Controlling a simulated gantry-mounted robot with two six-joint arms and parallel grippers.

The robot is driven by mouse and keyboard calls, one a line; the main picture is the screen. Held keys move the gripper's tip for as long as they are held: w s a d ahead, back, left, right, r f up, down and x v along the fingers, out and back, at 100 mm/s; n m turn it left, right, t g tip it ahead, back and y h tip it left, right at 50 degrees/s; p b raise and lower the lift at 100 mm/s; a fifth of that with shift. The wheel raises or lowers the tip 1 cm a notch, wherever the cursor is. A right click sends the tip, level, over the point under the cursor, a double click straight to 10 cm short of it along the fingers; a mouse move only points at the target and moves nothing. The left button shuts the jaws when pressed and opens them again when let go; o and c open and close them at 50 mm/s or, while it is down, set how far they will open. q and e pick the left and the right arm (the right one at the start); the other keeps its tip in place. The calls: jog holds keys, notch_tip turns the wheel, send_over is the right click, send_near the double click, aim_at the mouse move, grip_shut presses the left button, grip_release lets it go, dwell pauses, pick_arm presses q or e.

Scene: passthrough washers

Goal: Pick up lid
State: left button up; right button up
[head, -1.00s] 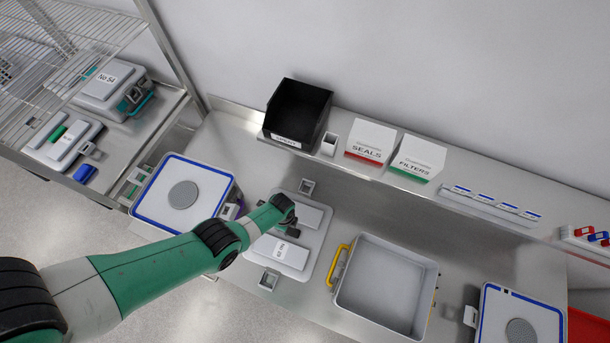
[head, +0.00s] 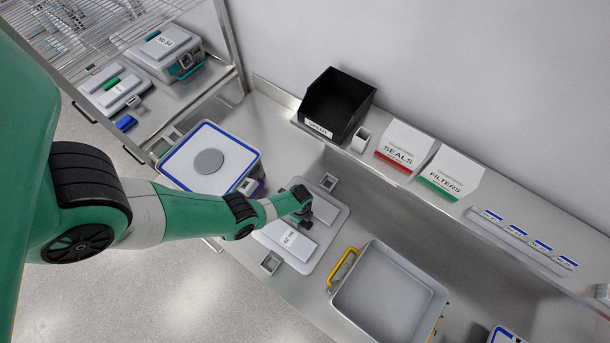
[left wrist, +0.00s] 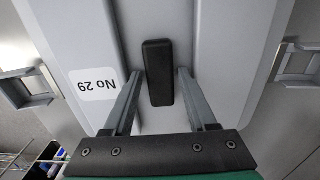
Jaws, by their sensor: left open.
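A grey lid (head: 330,226) with raised panels lies flat on the steel worktop, left of an open grey box (head: 348,313). In the left wrist view the lid (left wrist: 222,45) carries a "No 29" label and a black upright handle (left wrist: 157,70) at its middle. My left gripper (head: 304,214) is over the lid's middle. Its fingers are open, one on each side of the handle, with a visible gap on both sides. Whether the fingertips touch the lid, I cannot tell. My right gripper is not in view.
The open grey box has a yellow handle (head: 343,265). A blue-rimmed case (head: 240,150) stands behind the left forearm. A black bin (head: 340,103), a seals box (head: 404,146) and a filters box (head: 449,178) stand on the raised back shelf. A wire rack stands at the left.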

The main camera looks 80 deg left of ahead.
pick_arm(q)
grip_shut()
dwell(0.3)
dwell(1.1)
